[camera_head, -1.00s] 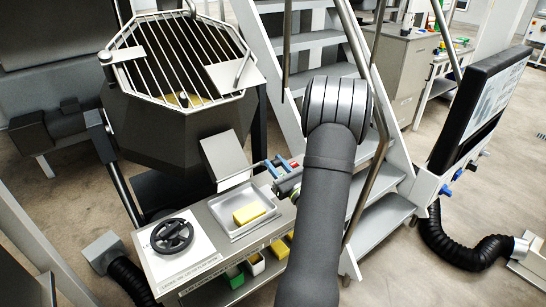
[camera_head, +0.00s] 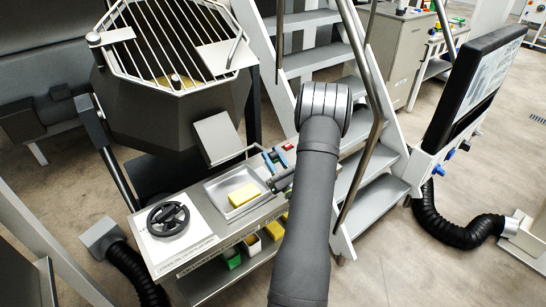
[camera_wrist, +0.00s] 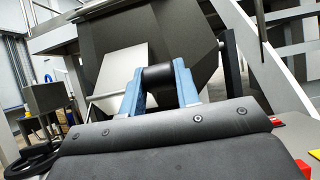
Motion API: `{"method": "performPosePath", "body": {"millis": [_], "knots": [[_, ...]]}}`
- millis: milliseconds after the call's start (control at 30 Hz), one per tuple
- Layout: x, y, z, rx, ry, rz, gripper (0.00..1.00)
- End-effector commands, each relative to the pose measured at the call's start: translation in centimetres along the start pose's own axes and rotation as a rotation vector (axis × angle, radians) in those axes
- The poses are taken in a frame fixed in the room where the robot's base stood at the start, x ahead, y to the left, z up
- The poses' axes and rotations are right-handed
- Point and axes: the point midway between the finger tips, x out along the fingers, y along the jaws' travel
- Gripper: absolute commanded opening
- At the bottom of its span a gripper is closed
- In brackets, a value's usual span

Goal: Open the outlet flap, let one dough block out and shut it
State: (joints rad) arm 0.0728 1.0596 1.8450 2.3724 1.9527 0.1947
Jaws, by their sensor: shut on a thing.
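The grey outlet flap (camera_head: 217,138) hangs at the lower front of the dark hopper (camera_head: 165,110); it looks closed or nearly so. In the wrist view the flap (camera_wrist: 120,78) is a pale plate behind my fingers. A bar runs from the flap to a black cylindrical grip (camera_wrist: 158,78). My gripper (camera_head: 275,162) is beside the flap, to its right. Its blue fingers (camera_wrist: 160,88) are shut on the black grip, one on each side. One yellow dough block (camera_head: 243,195) lies in the shallow metal tray (camera_head: 222,208) below the flap. The outlet opening itself is hidden.
A black handwheel (camera_head: 168,218) stands on the bench left of the tray. Coloured bins (camera_head: 252,245) sit under the bench. Stairs with a handrail (camera_head: 372,110) rise close behind my arm. A screen (camera_head: 470,105) stands at right. Bars (camera_head: 170,40) cover the hopper top.

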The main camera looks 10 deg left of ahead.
Motion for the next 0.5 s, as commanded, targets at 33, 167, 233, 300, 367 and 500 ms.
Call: {"method": "performPosePath", "body": {"millis": [33,167,233,300,367,500], "knots": [[0.15,0.15,0.01,0.001,-0.002,0.006,0.0],[0.18,0.15,0.03,0.0,-0.002,0.007,0.0],[0.2,0.15,0.04,0.0,-0.002,0.007,0.33],[0.19,0.13,0.05,0.0,-0.002,0.006,0.47],[0.17,0.1,0.05,0.0,-0.002,0.005,0.5],[0.14,0.06,0.05,-0.001,-0.001,0.004,0.5]]}}
